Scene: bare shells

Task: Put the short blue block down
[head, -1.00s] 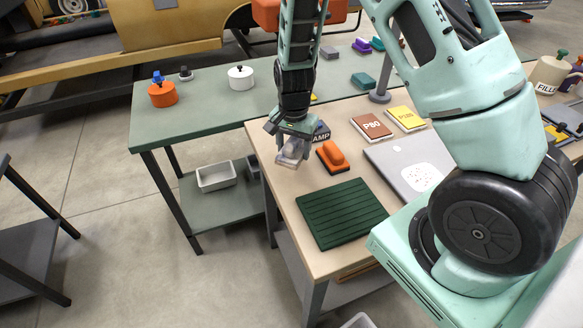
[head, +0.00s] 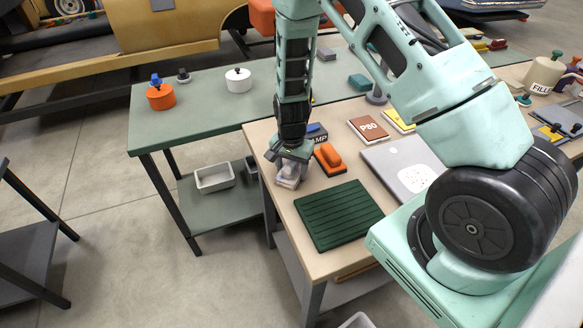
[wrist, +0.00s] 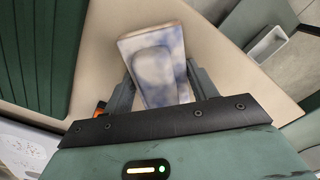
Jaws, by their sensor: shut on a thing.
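My gripper (head: 292,160) is shut on a pale block with mottled blue patches (head: 288,181), at the near-left corner area of the beige table (head: 285,210). In the wrist view the block (wrist: 152,45) sits between the two fingers (wrist: 160,82), with a rounded raised part on its face. The block looks whitish-blue rather than plain blue. It is low over the table top near the left edge; I cannot tell whether it touches. The fingers hide part of it.
A dark green ridged mat (head: 335,215) lies to the right, and an orange block (head: 329,160) and a blue labelled block (head: 316,133) are close behind. A brown P80 pad (head: 368,129) and a grey laptop-like plate (head: 405,163) lie further right. The table's left edge is close.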

